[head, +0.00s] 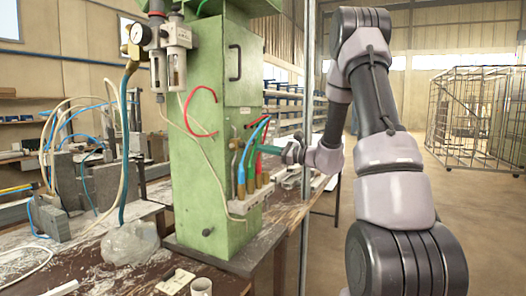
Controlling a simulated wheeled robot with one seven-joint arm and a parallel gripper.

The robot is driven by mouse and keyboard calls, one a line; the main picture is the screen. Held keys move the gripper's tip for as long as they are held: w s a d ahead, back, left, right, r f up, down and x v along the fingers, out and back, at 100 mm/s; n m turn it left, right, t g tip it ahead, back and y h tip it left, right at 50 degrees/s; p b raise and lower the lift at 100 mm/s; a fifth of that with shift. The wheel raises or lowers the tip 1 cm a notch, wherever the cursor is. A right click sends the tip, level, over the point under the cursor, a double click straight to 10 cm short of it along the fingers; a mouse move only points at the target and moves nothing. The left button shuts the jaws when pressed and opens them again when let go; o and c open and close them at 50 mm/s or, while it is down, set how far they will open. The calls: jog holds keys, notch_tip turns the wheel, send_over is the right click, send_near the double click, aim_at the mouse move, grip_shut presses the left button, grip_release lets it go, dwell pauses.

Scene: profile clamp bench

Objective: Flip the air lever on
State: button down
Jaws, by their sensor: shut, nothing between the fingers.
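A green machine column (208,130) stands on the bench, with a valve block (248,204) low on its right face.
A pressure gauge (140,34) and air filter units (177,55) hang at the column's upper left. A thin metal post (307,120) stands close to my arm. Hoses and grey blocks clutter the bench (80,262) at left. A wire cage (475,115) stands far right.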

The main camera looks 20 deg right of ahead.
jog(key=shift+w+r+n, duration=0.1)
jog(key=shift+r+n, duration=0.2)
jog(key=shift+n, duration=0.1)
jog(key=s+a+r+n, duration=0.2)
jog(key=r+n, duration=0.3)
jog(key=n, duration=0.3)
jog(key=s+a+r+n+g, duration=0.1)
jog(key=s+a+r+n, duration=0.1)
jog(key=r+n, duration=0.3)
jog(key=shift+s+a+r+n+g+h, duration=0.3)
jog(key=shift+s+n, duration=0.3)
jog(key=shift+n, duration=1)
jog(key=shift+d+r, duration=0.1)
